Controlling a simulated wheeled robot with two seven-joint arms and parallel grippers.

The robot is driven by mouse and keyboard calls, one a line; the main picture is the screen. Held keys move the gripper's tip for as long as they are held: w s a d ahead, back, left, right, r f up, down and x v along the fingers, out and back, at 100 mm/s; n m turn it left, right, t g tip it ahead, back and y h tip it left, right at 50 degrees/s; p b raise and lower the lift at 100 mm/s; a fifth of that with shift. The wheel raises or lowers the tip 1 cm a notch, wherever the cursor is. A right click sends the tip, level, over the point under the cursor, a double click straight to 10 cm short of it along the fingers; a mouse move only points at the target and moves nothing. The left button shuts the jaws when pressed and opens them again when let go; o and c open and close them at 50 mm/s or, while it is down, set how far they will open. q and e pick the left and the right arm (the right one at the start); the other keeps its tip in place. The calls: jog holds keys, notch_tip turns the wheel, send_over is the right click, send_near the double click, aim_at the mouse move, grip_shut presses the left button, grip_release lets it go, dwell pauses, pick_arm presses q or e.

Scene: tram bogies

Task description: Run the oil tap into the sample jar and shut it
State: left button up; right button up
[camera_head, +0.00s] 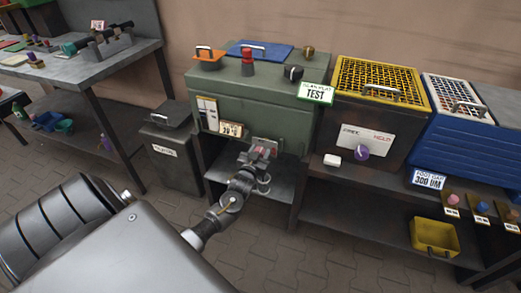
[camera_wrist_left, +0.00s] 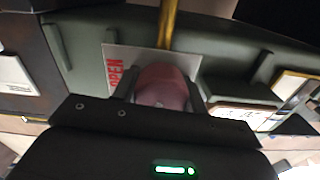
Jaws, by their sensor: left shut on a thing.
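My left gripper (camera_head: 258,158) is at the lower front of the green cabinet (camera_head: 270,118). In the left wrist view its two fingers (camera_wrist_left: 163,92) are shut on a dull red rounded knob (camera_wrist_left: 162,82), apparently the oil tap's handle. In the head view the gripper hides most of the tap. My right gripper is not in view.
A yellow-framed grate (camera_head: 381,80) and a blue bin (camera_head: 455,135) stand to the right. A yellow tray (camera_head: 434,236) sits on the low shelf. A grey bin (camera_head: 170,150) stands left.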

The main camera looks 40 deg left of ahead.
pick_arm(q)
jog(key=o, duration=1)
jog(key=shift+s+d, duration=0.2)
jog(key=shift+s, duration=0.35)
jog(key=shift+p+v, duration=0.35)
jog(key=shift+v, duration=4.45)
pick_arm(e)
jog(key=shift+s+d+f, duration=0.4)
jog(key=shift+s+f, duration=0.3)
